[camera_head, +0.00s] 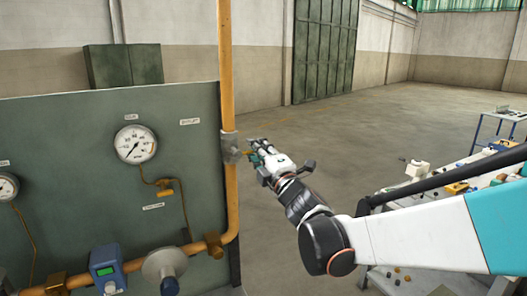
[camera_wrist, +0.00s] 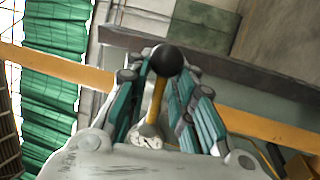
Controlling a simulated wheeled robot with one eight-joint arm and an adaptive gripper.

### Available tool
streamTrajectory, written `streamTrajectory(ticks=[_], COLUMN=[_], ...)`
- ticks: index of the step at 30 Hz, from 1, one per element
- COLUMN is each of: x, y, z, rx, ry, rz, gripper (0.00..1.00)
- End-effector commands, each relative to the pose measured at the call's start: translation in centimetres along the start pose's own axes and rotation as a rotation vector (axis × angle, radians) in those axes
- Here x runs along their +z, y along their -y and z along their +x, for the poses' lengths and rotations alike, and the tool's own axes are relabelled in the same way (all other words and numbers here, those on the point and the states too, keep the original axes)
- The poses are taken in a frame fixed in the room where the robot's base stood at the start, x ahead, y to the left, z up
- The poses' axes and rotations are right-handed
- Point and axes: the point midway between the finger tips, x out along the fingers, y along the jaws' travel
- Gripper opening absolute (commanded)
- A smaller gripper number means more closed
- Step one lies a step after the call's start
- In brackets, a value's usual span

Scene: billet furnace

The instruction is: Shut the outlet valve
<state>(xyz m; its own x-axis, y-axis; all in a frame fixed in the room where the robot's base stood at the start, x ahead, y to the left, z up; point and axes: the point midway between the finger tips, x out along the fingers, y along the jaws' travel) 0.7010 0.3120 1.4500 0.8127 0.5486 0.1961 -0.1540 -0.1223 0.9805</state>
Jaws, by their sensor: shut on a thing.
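The outlet valve (camera_head: 230,147) is a grey body on the vertical orange pipe, at the right edge of the green panel. Its lever shows in the wrist view as a yellow stem (camera_wrist: 155,102) with a black ball knob (camera_wrist: 167,60). My gripper (camera_head: 255,151) is just right of the valve body and reaches toward it from the right. In the wrist view my gripper (camera_wrist: 165,76) has its teal fingers on both sides of the lever, shut on it, with the knob at the fingertips. In the head view the fingers hide most of the lever.
The panel (camera_head: 80,200) carries a round gauge (camera_head: 135,144), small labels and a blue meter (camera_head: 106,268). The orange pipe (camera_head: 227,70) runs up beside my gripper. A cluttered bench (camera_head: 430,215) stands at the right, partly behind my arm. The floor behind is open.

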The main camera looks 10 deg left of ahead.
Motion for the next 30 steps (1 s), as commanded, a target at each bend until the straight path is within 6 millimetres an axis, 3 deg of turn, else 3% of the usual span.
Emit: streamTrajectory(ticks=[6, 7, 9, 10, 24, 30], x=[0.2, 0.3, 0.2, 0.2, 0.1, 0.7], y=[0.4, 0.4, 0.4, 0.4, 0.1, -0.8], z=[-0.4, -0.4, -0.4, -0.3, -0.1, -0.3], rx=[-0.006, -0.006, -0.005, -0.005, -0.003, -0.002], ry=[0.009, 0.009, 0.008, 0.008, 0.003, -0.017], rz=[0.000, 0.000, -0.001, -0.001, -0.005, -0.109], gripper=[0.00, 0.26, 0.42, 0.44, 0.44, 0.44])
